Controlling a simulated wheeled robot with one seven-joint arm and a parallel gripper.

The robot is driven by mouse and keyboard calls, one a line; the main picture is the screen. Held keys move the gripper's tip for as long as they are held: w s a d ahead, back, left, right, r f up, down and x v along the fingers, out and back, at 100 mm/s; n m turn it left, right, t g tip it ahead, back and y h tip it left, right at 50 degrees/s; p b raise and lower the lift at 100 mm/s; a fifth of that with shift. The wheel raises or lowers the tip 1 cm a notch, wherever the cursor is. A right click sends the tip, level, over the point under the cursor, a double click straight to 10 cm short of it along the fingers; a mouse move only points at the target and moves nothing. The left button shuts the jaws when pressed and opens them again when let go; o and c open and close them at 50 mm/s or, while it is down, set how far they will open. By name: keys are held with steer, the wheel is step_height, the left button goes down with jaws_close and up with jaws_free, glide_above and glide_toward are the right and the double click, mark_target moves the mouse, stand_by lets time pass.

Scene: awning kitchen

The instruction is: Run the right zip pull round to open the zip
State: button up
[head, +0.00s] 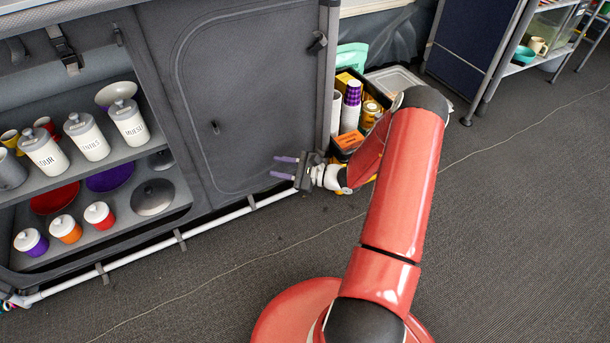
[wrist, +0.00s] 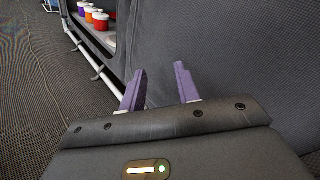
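The grey fabric door panel (head: 245,85) of the kitchen unit is closed, and a curved zip line runs round it. A small dark tab (head: 215,127), which looks like the zip pull, hangs on the left part of this panel. My gripper (head: 272,166) is in front of the panel's lower right part, below and to the right of the tab, and apart from it. Its two purple fingers are spread with nothing between them, also in the wrist view (wrist: 160,84). I cannot make out the tab in the wrist view.
Left of the panel, open shelves (head: 130,155) hold labelled canisters, bowls and small lidded pots. A black crate (head: 375,88) of packets and cups stands right of the unit, behind my arm. A white rail (head: 225,217) runs along the unit's foot. The carpet in front is clear.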

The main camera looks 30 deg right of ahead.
steer(key=s+d+f+m+t+h+p, duration=0.1)
steer(key=d+f+m+t+h, duration=0.2)
steer(key=d+f+m+h, duration=0.5)
steer(key=d+f+m+t+h, duration=0.3)
steer(key=f+m+h, duration=0.1)
steer(key=f+m, duration=0.4)
steer(key=shift+n, duration=0.7)
steer(key=w, duration=0.4)
steer(key=w+f+b, duration=0.1)
steer(key=w, duration=0.2)
steer(key=shift+c, duration=0.3)
jaws_close()
